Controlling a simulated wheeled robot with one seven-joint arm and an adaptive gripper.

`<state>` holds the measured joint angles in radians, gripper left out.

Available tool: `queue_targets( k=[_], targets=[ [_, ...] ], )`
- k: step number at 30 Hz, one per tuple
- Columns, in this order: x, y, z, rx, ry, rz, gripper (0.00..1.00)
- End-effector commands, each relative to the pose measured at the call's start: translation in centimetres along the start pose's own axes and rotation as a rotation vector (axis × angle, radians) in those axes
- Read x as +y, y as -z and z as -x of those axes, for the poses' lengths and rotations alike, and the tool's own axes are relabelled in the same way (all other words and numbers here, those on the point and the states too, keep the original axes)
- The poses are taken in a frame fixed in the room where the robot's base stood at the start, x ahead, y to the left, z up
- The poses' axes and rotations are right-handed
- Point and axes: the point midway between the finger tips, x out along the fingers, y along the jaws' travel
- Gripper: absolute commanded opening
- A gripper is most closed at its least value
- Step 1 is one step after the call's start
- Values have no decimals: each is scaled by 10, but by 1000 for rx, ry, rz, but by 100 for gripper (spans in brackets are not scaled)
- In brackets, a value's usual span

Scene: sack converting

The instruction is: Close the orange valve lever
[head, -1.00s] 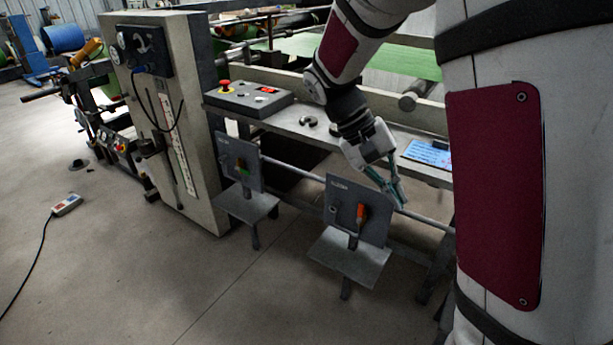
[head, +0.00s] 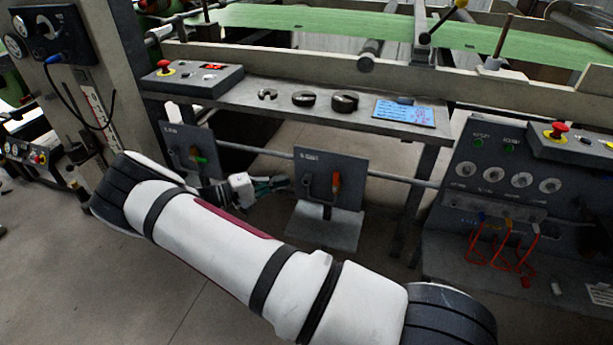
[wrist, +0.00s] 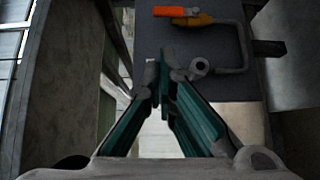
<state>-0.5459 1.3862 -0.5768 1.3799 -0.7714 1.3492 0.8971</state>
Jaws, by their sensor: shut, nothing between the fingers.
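The orange valve lever (head: 336,182) hangs roughly upright on a grey plate (head: 312,163) in the middle of the head view. In the wrist view the lever (wrist: 170,11) lies across the top, joined to a yellow part (wrist: 193,20), with a bent grey pipe (wrist: 240,50) beside it. My gripper (head: 283,183) is just left of the plate in the head view, apart from the lever. In the wrist view its teal fingers (wrist: 166,72) are shut and empty, their tips below the lever. My arm hides part of the floor and the neighbouring stand.
A second plate (head: 178,140) with a green lever (head: 199,159) stands to the left. A bench (head: 262,106) with a control box (head: 195,80) runs above. A panel with red cables (head: 505,180) stands right. A horizontal bar (head: 395,178) runs behind the plates.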

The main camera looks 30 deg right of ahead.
Motion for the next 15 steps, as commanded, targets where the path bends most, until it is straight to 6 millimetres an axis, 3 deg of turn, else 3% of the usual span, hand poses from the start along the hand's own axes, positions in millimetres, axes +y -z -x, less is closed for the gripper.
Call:
queue_targets(
  k=[8, 15],
  targets=[
    [-12, 6, -7, 38, -44, -6, 0],
    [-10, 7, -47, 34, -43, -5, 0]
  ],
)
